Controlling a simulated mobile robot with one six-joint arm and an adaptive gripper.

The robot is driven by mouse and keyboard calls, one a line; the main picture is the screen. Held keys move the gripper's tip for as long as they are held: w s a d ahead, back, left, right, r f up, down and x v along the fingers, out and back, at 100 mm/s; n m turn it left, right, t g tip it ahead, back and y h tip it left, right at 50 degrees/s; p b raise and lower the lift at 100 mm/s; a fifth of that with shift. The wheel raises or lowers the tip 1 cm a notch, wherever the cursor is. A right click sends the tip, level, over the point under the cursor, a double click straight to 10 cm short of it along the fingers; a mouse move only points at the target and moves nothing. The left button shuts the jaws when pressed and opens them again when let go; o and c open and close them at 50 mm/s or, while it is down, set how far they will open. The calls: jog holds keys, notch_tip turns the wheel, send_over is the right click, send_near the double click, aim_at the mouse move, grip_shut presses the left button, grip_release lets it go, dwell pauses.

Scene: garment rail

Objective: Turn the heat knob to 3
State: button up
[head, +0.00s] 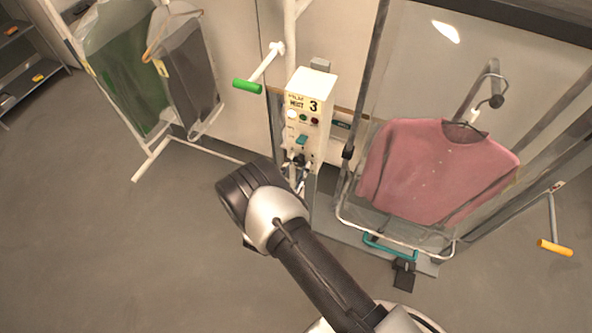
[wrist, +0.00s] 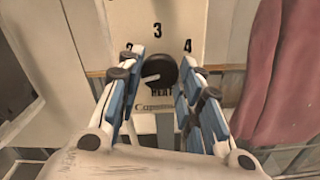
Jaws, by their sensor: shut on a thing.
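The heat knob (wrist: 159,70) is black and round, on a pale panel (wrist: 203,20) with the word HEAT under it. The numeral 3 stands straight above the knob, with a partly hidden 2 at its upper left and 4 at its upper right. A light mark shows on the knob's lower left; I cannot tell which number it is set to. My gripper (wrist: 160,67) is shut on the knob, one finger on each side. In the head view the control box (head: 310,90) carries a HEAT 3 label; my arm partly covers its lower front.
A pink sweater (head: 435,170) hangs in a clear-sided frame right of the box. A green-ended lever (head: 247,86) sticks out at its left, near bagged garments (head: 190,80). A teal handle (head: 390,248) and an orange-ended lever (head: 555,247) are lower right. The floor at left is clear.

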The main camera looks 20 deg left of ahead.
jog(key=m+b, duration=0.4)
jog(key=m, duration=0.1)
jog(key=shift+f+m+b, duration=0.2)
jog(key=shift+m+b, duration=0.1)
jog(key=shift+b, duration=0.05)
jog(key=m+b, duration=0.5)
jog(key=shift+m, duration=0.3)
jog(key=m+b, duration=0.5)
jog(key=b, duration=0.2)
jog(key=shift+f, duration=0.1)
jog(key=m+b, duration=0.3)
jog(key=b, duration=0.1)
jog(key=shift+b, duration=0.3)
jog(key=shift+r+m+b, duration=0.2)
jog(key=shift+m+b, duration=0.4)
jog(key=shift+b, duration=0.2)
jog(key=shift+r, duration=0.1)
jog(key=o, duration=1.1)
jog(key=shift+c, duration=0.2)
jog(key=shift+s, duration=0.1)
